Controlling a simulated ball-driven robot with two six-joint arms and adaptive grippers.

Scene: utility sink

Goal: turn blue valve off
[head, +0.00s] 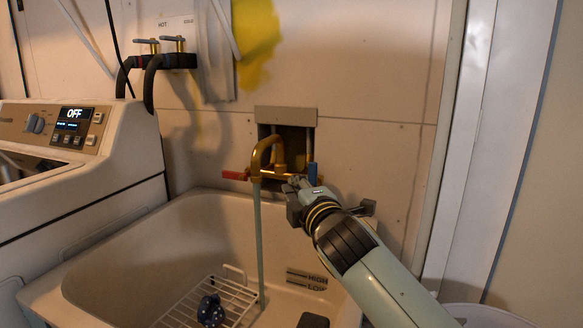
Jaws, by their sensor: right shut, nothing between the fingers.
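The blue valve handle (312,173) stands upright at the right of the brass faucet (268,148), in front of the wall recess. The red valve handle (235,175) points out sideways at the left. A bluish stream of water (259,245) runs from the spout into the sink. My right gripper (296,186) is shut and empty, just in front of and below the blue handle. It hides the handle's lower part, and I cannot tell whether it touches it. My left gripper is not in view.
The sink (120,245) holds a white wire rack (236,290) with a dark blue object (210,311) on it. A washing machine (75,150) with an "OFF" display stands at the left. Hot and cold hose taps (160,58) are on the wall above. A white door frame rises at the right.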

